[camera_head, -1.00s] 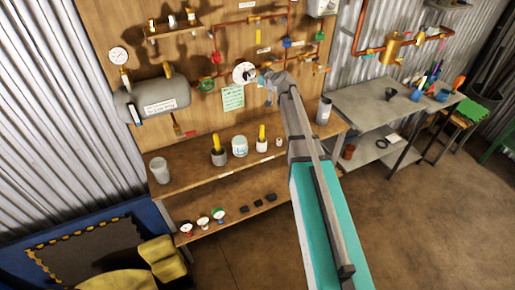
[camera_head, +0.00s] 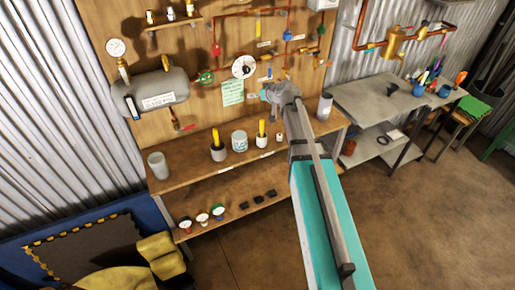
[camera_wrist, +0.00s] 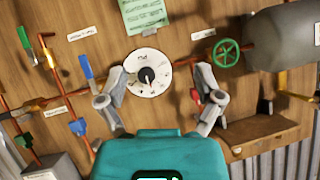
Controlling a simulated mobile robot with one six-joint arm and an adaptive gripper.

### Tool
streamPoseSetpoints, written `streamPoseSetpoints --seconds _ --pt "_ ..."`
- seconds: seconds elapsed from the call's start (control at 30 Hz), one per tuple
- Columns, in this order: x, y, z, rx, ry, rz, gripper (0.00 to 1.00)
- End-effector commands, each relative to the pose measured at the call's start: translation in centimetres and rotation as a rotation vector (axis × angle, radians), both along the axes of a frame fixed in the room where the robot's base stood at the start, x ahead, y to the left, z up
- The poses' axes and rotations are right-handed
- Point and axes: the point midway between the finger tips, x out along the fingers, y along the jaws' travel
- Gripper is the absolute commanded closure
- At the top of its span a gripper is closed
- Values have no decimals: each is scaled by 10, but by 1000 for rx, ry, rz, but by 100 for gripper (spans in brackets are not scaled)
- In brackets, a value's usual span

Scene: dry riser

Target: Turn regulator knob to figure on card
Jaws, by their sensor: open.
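The regulator's white round dial (camera_head: 244,67) is on the wooden board, with a small dark knob (camera_wrist: 147,76) at its centre. In the wrist view the dial (camera_wrist: 158,86) lies between my fingertips, ahead of them. The dial's figures are too small to read. A pale green card (camera_head: 232,92) hangs below the dial in the head view; it shows at the top of the wrist view (camera_wrist: 144,14), its writing unreadable. My gripper (camera_wrist: 161,82) is open and empty, its fingers spread to either side of the dial. In the head view my gripper (camera_head: 267,93) is below and right of the dial.
A green handwheel (camera_wrist: 226,53) and a grey tank (camera_head: 155,94) are beside the dial. Copper pipes and coloured valve handles, including a blue one (camera_wrist: 86,66), flank it. A wooden shelf (camera_head: 185,175) with pots is below. A grey metal table (camera_head: 365,98) stands right.

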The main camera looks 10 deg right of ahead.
Motion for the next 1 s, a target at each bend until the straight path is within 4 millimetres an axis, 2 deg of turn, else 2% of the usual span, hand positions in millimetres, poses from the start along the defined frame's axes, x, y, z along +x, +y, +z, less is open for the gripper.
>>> streamPoseSetpoints --seconds 0.03,1.0 --pt "-6 2 -9 -4 14 5 15" --pt "-92 25 -111 -76 307 49 15"
